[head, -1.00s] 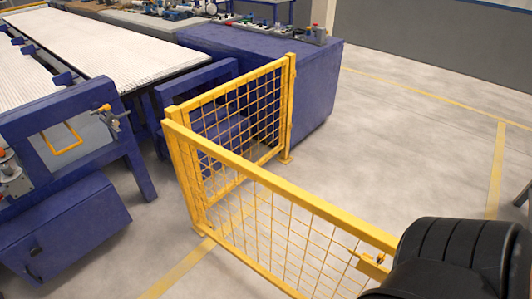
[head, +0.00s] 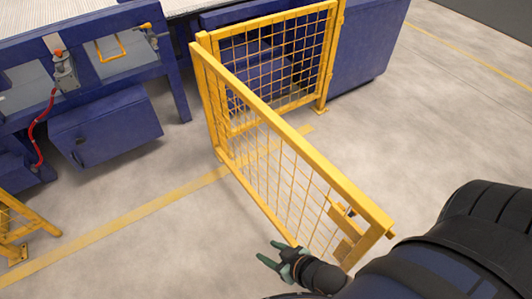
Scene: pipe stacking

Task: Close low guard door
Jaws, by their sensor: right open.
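The low guard door (head: 283,133) is a yellow framed mesh panel. It stands open, angled out from its hinge post toward the lower right, with its free end near my right arm. A small yellow latch piece (head: 341,210) shows near that free end. My right gripper (head: 272,254) is open and empty, with dark fingers and greenish tips pointing left. It appears by the lower free corner of the door; I cannot tell whether it touches. My right forearm hides part of that corner. My left gripper is not in view.
A fixed yellow mesh panel (head: 272,62) joins the hinge side. Another yellow frame (head: 16,232) stands at the lower left, across a gap of clear floor with a yellow line (head: 130,228). A blue machine with a blue cabinet (head: 105,128) stands behind.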

